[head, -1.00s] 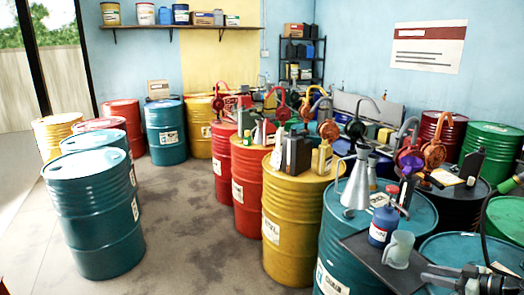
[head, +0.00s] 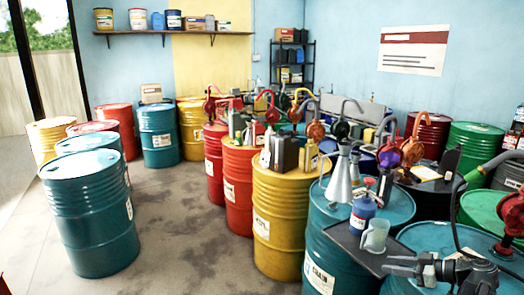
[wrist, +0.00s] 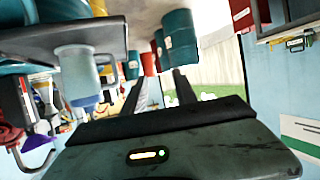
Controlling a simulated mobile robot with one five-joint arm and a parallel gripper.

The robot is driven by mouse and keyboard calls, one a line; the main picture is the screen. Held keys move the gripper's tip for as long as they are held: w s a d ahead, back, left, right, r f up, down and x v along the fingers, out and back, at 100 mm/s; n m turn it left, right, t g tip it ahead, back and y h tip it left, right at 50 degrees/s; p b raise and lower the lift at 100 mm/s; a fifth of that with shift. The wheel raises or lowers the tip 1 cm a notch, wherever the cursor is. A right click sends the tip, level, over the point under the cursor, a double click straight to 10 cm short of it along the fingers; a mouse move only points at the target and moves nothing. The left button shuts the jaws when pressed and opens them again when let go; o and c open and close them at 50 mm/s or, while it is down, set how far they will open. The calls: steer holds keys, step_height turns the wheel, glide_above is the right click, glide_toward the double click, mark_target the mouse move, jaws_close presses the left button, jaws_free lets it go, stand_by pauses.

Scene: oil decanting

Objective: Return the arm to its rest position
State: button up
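My gripper (head: 394,266) is at the lower right of the head view, in front of the blue drum's top. Its two dark fingers point left. In the wrist view the fingers (wrist: 157,95) stand apart with nothing between them. The clear measuring jug (head: 375,236) stands on a dark tray (head: 345,240), left of and beyond my gripper. The blue bottle (head: 362,214) stands beside the jug, and a metal funnel (head: 339,182) stands behind them.
Blue (head: 318,225), yellow (head: 275,225) and red (head: 240,185) drums crowd the middle and right, several with pumps and cans on top. A red hand pump (head: 510,215) stands close at right. Bare floor (head: 200,225) is free left of the middle.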

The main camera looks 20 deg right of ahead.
steer(key=w+a+f+n+g+y, duration=0.1)
steer(key=w+a+f+n+g, duration=0.2)
steer(key=a, duration=0.9)
steer(key=w+a+f+n+g, duration=0.15)
steer(key=w+a, duration=0.35)
steer(key=a, duration=0.6)
steer(key=w+a+f+n+g+y, duration=0.15)
steer(key=w+a+g, duration=0.25)
steer(key=a, duration=0.8)
steer(key=s+a+f+m+g+h, duration=0.4)
steer(key=a+f+h, duration=0.35)
steer(key=a, duration=0.55)
steer(key=s+d+f+m+t+h, duration=0.1)
steer(key=d+m+h, duration=0.1)
steer(key=d+m, duration=0.5)
steer(key=shift+s+f+m+h, duration=0.15)
steer(key=shift+s+m+h, duration=0.15)
steer(key=shift+m, duration=0.6)
